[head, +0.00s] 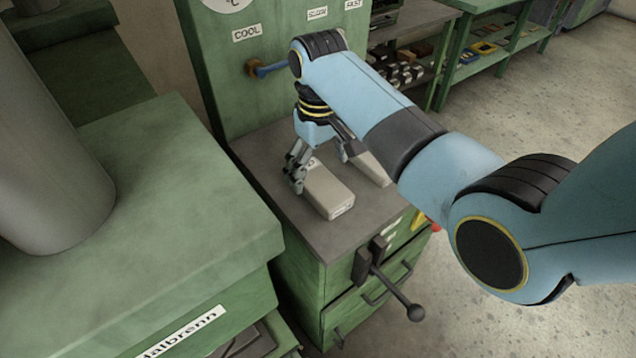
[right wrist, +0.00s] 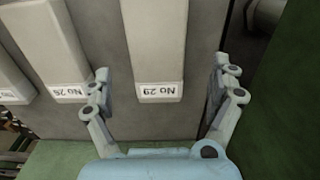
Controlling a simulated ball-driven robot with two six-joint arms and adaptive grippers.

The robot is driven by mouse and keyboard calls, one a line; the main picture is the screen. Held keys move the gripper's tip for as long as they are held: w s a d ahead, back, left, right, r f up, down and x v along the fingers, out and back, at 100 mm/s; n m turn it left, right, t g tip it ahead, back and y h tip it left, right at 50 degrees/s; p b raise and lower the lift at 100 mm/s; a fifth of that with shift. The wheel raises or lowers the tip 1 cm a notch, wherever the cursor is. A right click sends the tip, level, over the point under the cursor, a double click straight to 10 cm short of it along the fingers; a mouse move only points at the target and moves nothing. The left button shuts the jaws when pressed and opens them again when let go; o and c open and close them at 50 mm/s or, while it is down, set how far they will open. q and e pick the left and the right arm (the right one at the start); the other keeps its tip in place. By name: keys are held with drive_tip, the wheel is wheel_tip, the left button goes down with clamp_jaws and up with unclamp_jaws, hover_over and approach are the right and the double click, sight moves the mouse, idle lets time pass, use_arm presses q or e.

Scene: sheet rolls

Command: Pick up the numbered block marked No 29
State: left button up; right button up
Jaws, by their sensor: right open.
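The block marked No 29 (right wrist: 157,45) is a long pale grey block lying on a grey bench top, with its white label at the end nearest my right gripper. In the head view it is the left block (head: 329,190). My right gripper (right wrist: 160,88) is open, with one finger on each side of the labelled end; gaps show between the fingers and the block. In the head view my right gripper (head: 320,168) is over the block's far end. My left gripper is not in view.
A second numbered block (right wrist: 45,45) lies left of No 29 in the right wrist view, close to the left finger; a third (right wrist: 11,82) is farther left. In the head view, a green machine (head: 170,170) stands left of the bench top (head: 350,235), and a lever (head: 395,290) sticks out at its front.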

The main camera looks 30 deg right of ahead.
sight(319, 180)
drive_tip(key=f, duration=0.5)
drive_tip(key=shift+w+d, duration=0.15)
drive_tip(key=shift+w, duration=0.05)
drive_tip(key=shift+c, duration=0.9)
drive_tip(key=c, duration=1.3)
use_arm(q)
drive_tip(key=shift+w, duration=0.8)
use_arm(e)
drive_tip(key=shift+c, duration=0.7)
use_arm(q)
drive_tip(key=shift+r, duration=0.1)
use_arm(e)
drive_tip(key=shift+r, duration=0.15)
